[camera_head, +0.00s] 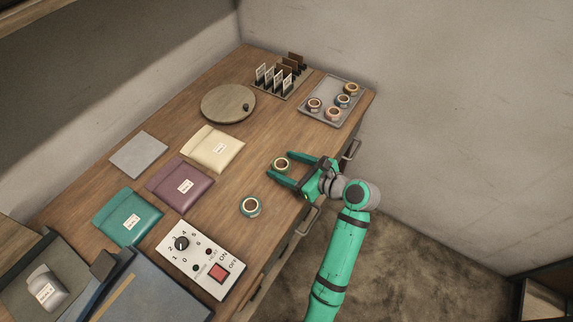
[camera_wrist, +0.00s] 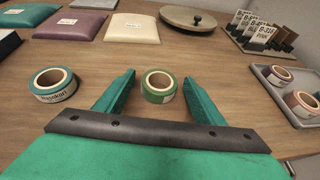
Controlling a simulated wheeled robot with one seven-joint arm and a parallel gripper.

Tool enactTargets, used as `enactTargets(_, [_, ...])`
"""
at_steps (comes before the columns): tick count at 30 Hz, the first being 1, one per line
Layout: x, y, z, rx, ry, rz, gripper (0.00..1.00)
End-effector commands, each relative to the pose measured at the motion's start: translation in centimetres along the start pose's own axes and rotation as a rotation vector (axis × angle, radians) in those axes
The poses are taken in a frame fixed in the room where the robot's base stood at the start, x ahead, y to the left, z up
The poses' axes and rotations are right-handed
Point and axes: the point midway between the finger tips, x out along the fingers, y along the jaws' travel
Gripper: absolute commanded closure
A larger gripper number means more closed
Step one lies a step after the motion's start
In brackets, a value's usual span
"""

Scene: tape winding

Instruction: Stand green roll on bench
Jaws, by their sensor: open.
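The green roll (camera_wrist: 159,86) rests on the wooden bench (camera_head: 228,185) with a cream core showing. In the head view the green roll (camera_head: 281,164) lies between the tips of my gripper (camera_head: 280,168). In the wrist view my gripper (camera_wrist: 158,88) is open, one finger on each side of the roll, with gaps visible on both sides. A teal roll (camera_head: 251,206) lies on the bench nearer the front; it also shows in the wrist view (camera_wrist: 54,84), left of my left finger, with a printed label.
A grey tray (camera_head: 323,118) with several rolls is at the back right. A card rack (camera_head: 282,84) and round board (camera_head: 228,104) stand behind. Cream, purple and teal pouches lie left. A switch box (camera_head: 202,259) is at the front. Bare wood surrounds the roll.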

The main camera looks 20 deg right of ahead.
Motion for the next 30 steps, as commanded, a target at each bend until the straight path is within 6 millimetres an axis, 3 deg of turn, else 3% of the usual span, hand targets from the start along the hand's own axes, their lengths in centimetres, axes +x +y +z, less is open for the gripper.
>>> enactTargets(7, [-1.2,-0.1,0.3,0.000,-0.001,-0.003,0.37])
enactTargets(21, [-9.9,-0.1,0.2,0.000,0.000,-0.004,0.37])
enactTargets(30, [-12.1,0.0,0.2,0.000,0.000,0.000,0.37])
